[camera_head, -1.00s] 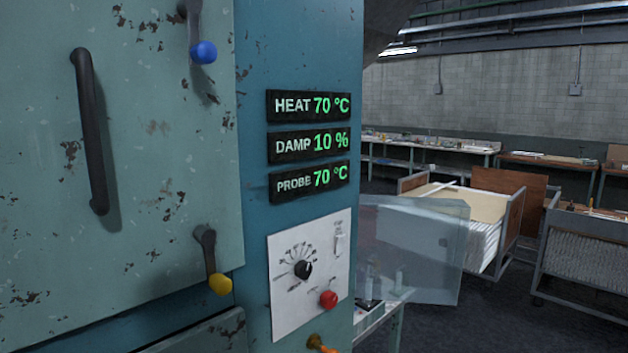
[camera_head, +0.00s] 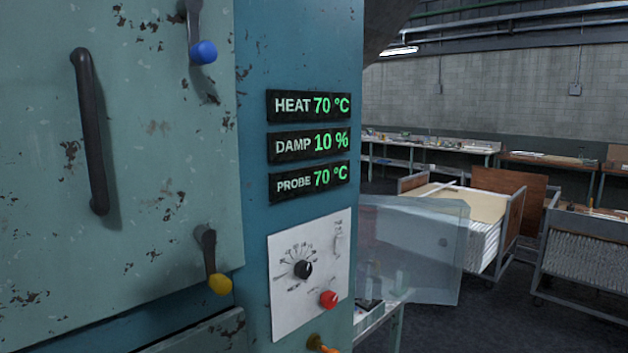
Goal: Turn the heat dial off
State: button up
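The heat dial is a round black knob (camera_head: 303,269) with a fan of scale marks around it, on a white control panel (camera_head: 285,315) on the blue cabinet front. The scale figures are too small to read surely. Above it the heat display (camera_head: 309,105) reads 70 °C, the damp display (camera_head: 309,143) 10 % and the probe display (camera_head: 309,180) 70 °C. A red knob (camera_head: 328,299) sits below right of the dial and a small switch (camera_head: 339,239) above right. My gripper does not show.
The cabinet door (camera_head: 150,130) has a dark handle (camera_head: 90,130), a blue-knobbed lever (camera_head: 203,51) and a yellow-knobbed lever (camera_head: 220,284). An orange knob (camera_head: 318,343) shows at the bottom. A translucent panel (camera_head: 430,250) stands right of the cabinet, before carts (camera_head: 590,255) and benches.

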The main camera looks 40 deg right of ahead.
aim_at(304, 270)
jog(key=z, duration=0.05)
jog(key=k, duration=0.5)
jog(key=z, duration=1)
jog(key=i, duration=0.45)
jog(key=u, duration=0.1)
